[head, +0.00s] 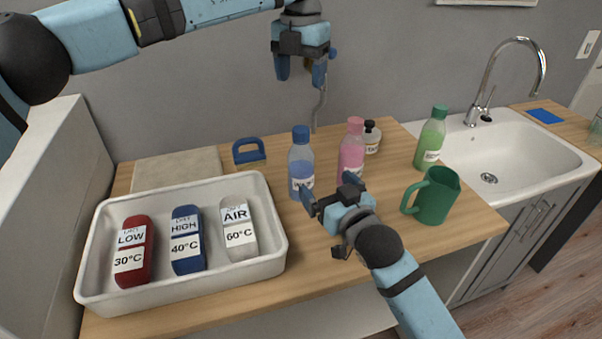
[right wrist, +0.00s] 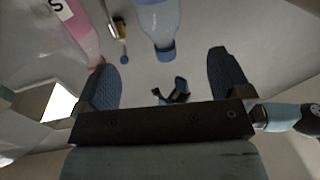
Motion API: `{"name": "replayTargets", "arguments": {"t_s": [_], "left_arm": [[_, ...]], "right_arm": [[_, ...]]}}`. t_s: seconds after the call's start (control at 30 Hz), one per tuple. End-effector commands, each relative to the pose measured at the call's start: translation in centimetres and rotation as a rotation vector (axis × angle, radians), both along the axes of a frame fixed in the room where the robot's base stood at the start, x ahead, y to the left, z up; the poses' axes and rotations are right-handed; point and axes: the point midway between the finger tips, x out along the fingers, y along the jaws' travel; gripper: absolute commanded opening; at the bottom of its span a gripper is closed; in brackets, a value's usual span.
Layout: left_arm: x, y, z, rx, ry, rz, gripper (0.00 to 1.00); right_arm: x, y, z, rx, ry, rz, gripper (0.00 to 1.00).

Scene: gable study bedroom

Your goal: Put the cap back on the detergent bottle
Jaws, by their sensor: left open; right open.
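A clear bottle of blue liquid (head: 301,174) stands upright on the wooden counter with a blue cap (head: 301,133) on top. Its cap (right wrist: 165,50) also shows in the right wrist view, ahead between my fingers. A pink bottle (head: 352,157) and a green bottle (head: 432,140) stand to its right, both with tops on. I cannot tell which one is the detergent bottle. My right gripper (head: 328,193) is open and empty, just in front of the blue and pink bottles. My left gripper (head: 300,72) is open, high above the bottles near the wall.
A grey hanging object (head: 320,108) is below my left gripper. The sink (head: 540,150) is right.

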Motion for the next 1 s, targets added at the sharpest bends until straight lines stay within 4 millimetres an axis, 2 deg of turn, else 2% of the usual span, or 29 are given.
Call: {"name": "replayTargets", "arguments": {"t_s": [0.1, 0.2, 0.73, 0.87, 1.0], "left_arm": [[0.0, 0.0, 0.0, 0.000, 0.000, 0.000, 0.68], [0.0, 0.0, 0.0, 0.000, 0.000, 0.000, 0.68], [0.0, 0.0, 0.3, 0.000, 0.000, 0.000, 0.68], [0.0, 0.0, 2.0, 0.000, -0.001, 0.000, 0.68], [0.0, 0.0, 5.5, 0.000, -0.001, 0.000, 0.68]], "right_arm": [[-1.3, -0.7, 0.0, 0.000, 0.000, 0.000, 0.96], [-1.8, -1.0, 0.0, 0.000, 0.000, 0.000, 0.96], [-2.0, -1.0, 0.2, 0.000, -0.001, 0.000, 0.96], [-2.0, -1.0, 1.9, 0.000, -0.001, 0.000, 0.96], [-2.0, -1.0, 5.4, 0.000, -0.001, 0.000, 0.96]]}}
